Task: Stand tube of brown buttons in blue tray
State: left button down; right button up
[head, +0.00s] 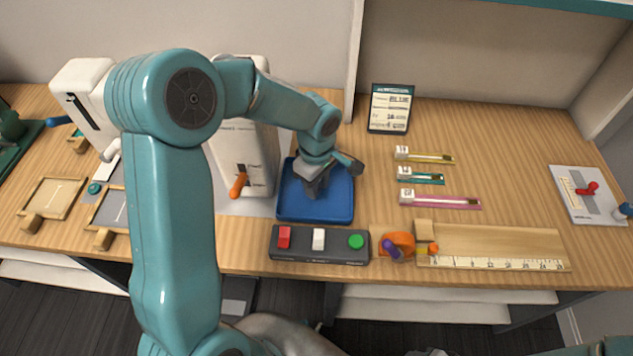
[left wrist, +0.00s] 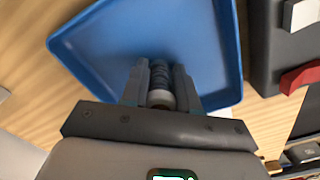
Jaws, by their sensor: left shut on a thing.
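The blue tray (head: 330,212) lies on the wooden worktop, left of centre in the head view. It also shows in the left wrist view (left wrist: 90,50). My left gripper (head: 314,188) points down over the tray. In the left wrist view its fingers (left wrist: 159,88) are shut on a tube (left wrist: 159,76), which looks like a stack of dark rounds with a pale end towards the camera. The button colour is too dark to tell. I cannot tell whether the tube's far end touches the tray floor. My right gripper is not in view.
A dark panel (head: 320,258) with red, white and green controls lies just in front of the tray. A white machine (head: 240,160) with an orange handle stands to its left. A wooden ruler board (head: 500,242) and an orange dispenser (head: 398,242) are to the right.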

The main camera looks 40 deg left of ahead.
pick_arm(q)
jog(key=c, duration=0.8)
grip_release()
jog(key=shift+w+f, duration=0.1)
jog(key=shift+f, duration=0.05)
jog(key=shift+c, duration=0.2)
jog(key=shift+r+p, duration=0.3)
notch_tip(320, 180, up, 12)
jog(key=shift+f+p, duration=0.1)
jog(key=shift+p, duration=0.3)
